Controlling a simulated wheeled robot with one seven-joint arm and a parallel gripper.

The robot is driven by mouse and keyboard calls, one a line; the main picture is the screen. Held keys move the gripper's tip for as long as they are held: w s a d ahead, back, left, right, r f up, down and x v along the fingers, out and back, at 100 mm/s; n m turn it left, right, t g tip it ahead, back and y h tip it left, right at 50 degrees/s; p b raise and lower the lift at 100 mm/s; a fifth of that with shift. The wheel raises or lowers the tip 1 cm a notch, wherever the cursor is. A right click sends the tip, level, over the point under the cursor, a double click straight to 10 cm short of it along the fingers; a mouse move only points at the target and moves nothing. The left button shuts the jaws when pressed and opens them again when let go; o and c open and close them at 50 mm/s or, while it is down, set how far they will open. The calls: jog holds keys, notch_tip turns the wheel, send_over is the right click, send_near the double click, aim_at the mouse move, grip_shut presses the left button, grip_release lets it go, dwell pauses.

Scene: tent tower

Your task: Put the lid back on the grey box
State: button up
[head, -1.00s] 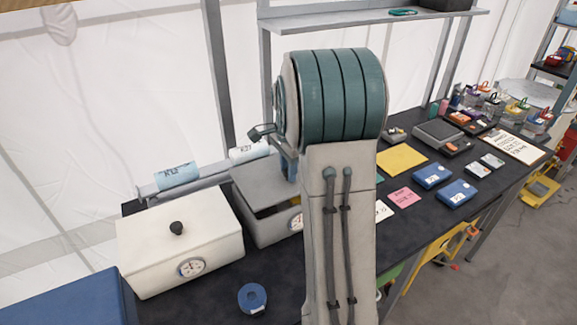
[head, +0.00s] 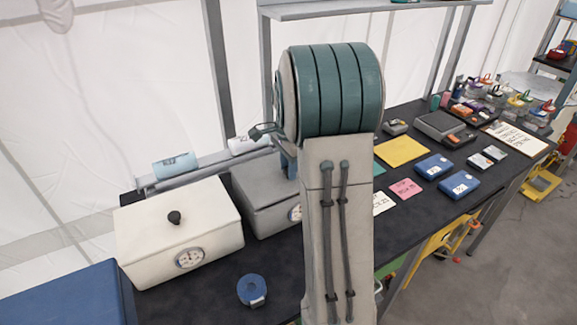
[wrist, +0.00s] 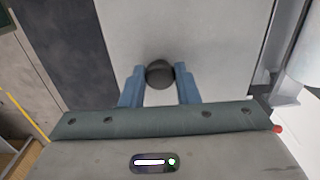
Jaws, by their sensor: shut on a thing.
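The grey box (head: 270,218) stands on the dark table, just right of the white box, with a round dial on its front partly hidden by my arm. Its grey lid (head: 255,180) lies over the top of the box, and no dark gap shows on the visible side. In the wrist view the lid (wrist: 215,40) fills the middle, with a dark round knob (wrist: 160,74). My gripper (wrist: 160,72) is shut on this knob, a blue finger on each side. In the head view my arm hides the knob and the lid's right part.
The white lidded box (head: 150,250) stands close on the left. A blue tape roll (head: 252,290) lies in front. A rail with a blue roll (head: 175,165) and a white roll (head: 243,145) runs behind. Blue cases (head: 460,185) and notes lie to the right.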

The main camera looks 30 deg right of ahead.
jog(key=shift+f+b, duration=0.4)
jog(key=shift+f, duration=0.15)
dwell(0.4)
jog(key=o, duration=1.1)
jog(key=shift+o, duration=0.2)
notch_tip(320, 180, up, 14)
jog(key=shift+s+b, duration=0.15)
jog(key=shift+b, duration=0.3)
jog(key=shift+f, duration=0.1)
jog(key=s+a+f+n+t, duration=0.1)
jog(key=s+a+f+n, duration=0.3)
jog(key=s+a+n, duration=0.4)
jog(key=s+a+f+n+t, duration=0.2)
jog(key=s+a+f+n, duration=0.2)
jog(key=s, duration=1)
jog(key=a+n, duration=0.3)
jog(key=n, duration=0.2)
jog(key=shift+s+a+f+n, duration=0.15)
jog(key=shift+a+n, duration=0.15)
jog(key=shift+a, duration=0.05)
